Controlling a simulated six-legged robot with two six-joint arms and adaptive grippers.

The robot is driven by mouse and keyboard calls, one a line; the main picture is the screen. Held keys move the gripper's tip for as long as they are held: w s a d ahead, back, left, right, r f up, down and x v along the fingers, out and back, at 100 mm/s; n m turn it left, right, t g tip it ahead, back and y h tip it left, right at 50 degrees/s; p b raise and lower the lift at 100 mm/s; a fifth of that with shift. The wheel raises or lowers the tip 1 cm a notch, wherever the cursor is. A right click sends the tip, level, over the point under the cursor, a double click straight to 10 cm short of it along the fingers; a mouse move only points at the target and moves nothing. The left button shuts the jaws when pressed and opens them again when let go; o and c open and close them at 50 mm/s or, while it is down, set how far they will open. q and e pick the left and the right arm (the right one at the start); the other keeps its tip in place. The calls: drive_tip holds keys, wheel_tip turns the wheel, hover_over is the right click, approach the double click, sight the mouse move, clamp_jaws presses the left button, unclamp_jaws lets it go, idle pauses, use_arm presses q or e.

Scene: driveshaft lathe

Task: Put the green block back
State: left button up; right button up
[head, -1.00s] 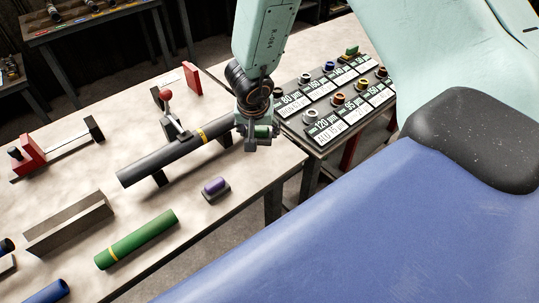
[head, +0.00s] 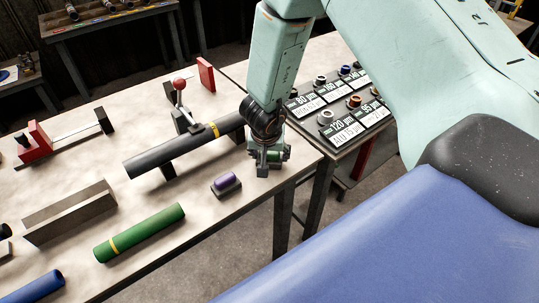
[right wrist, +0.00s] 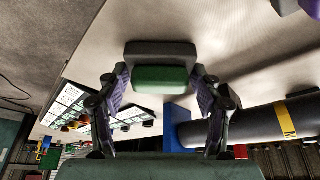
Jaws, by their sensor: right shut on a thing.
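My right gripper (head: 266,165) is shut on the green block (head: 282,154), over the near right corner of the pale worktable (head: 205,218). In the right wrist view the green block (right wrist: 160,78) sits between the two fingers, with a dark grey base (right wrist: 160,54) against its far side. Whether that base touches the table is hard to tell. A purple block (head: 225,181) on a similar grey base stands on the table, left of the gripper. My left gripper is not in view.
A dark shaft with a yellow band (head: 185,147) lies on supports just left of the gripper. A green tube (head: 140,232) lies nearer. A labelled rack (head: 350,125) with several coloured rings stands right of the table, across a gap. Bare tabletop surrounds the purple block.

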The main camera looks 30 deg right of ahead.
drive_tip(key=shift+w+d+f, duration=0.15)
drive_tip(key=shift+d, duration=0.05)
drive_tip(key=o, duration=0.9)
drive_tip(key=shift+c, duration=0.2)
drive_tip(key=o, duration=0.3)
drive_tip(key=shift+s+a+r, duration=0.15)
drive_tip(key=shift+s+r, duration=0.1)
drive_tip(key=shift+s, duration=0.05)
drive_tip(key=shift+o, duration=0.2)
drive_tip(key=shift+w+f, duration=0.15)
drive_tip(key=shift+w, duration=0.05)
drive_tip(key=p+v, duration=0.4)
drive_tip(key=v, duration=0.8)
drive_tip(key=shift+s, duration=0.15)
